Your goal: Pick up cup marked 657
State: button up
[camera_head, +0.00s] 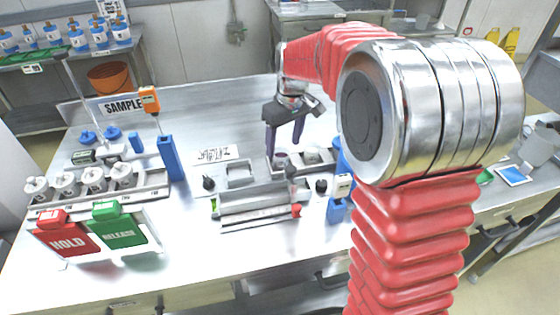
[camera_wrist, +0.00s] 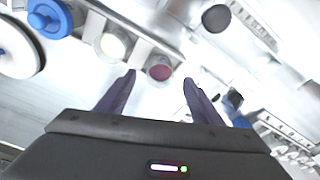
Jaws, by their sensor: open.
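My gripper (camera_head: 284,152) is open and points down over the middle of the steel table. A small cup (camera_head: 281,159) stands just below and between the fingertips in the head view. In the wrist view my gripper (camera_wrist: 159,79) has its two dark fingers apart, and a cup with a dark red top or contents (camera_wrist: 159,69) shows just beyond the gap between them. A pale-topped cup (camera_wrist: 114,43) stands to its left along a metal strip. No number is readable on either cup, so I cannot tell which is marked 657.
A rack of several metal-capped containers (camera_head: 93,180) is at left, behind a red HOLD block (camera_head: 68,234) and a green RELEASE block (camera_head: 118,226). A steel tray (camera_head: 254,205) lies in front of the gripper. Blue stands (camera_head: 170,158) rise nearby.

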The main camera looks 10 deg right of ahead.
aim_at(281, 151)
jog(key=shift+f, duration=0.1)
jog(key=shift+w+a+f, duration=0.1)
jog(key=shift+w+f, duration=0.05)
jog(key=shift+f, duration=0.65)
jog(key=shift+w+a+f, duration=0.1)
jog(key=shift+w+f, duration=0.1)
jog(key=shift+f, duration=0.65)
jog(key=shift+w+a+f, duration=0.1)
jog(key=shift+w+f, duration=0.05)
jog(key=shift+f, duration=0.65)
jog(key=shift+c, duration=0.4)
jog(key=c, duration=1.1)
jog(key=shift+o, duration=0.2)
jog(key=shift+r, duration=0.3)
notch_tip(281, 151, up, 9)
jog(key=shift+r, duration=0.15)
jog(key=shift+r, duration=0.1)
jog(key=shift+d, duration=0.2)
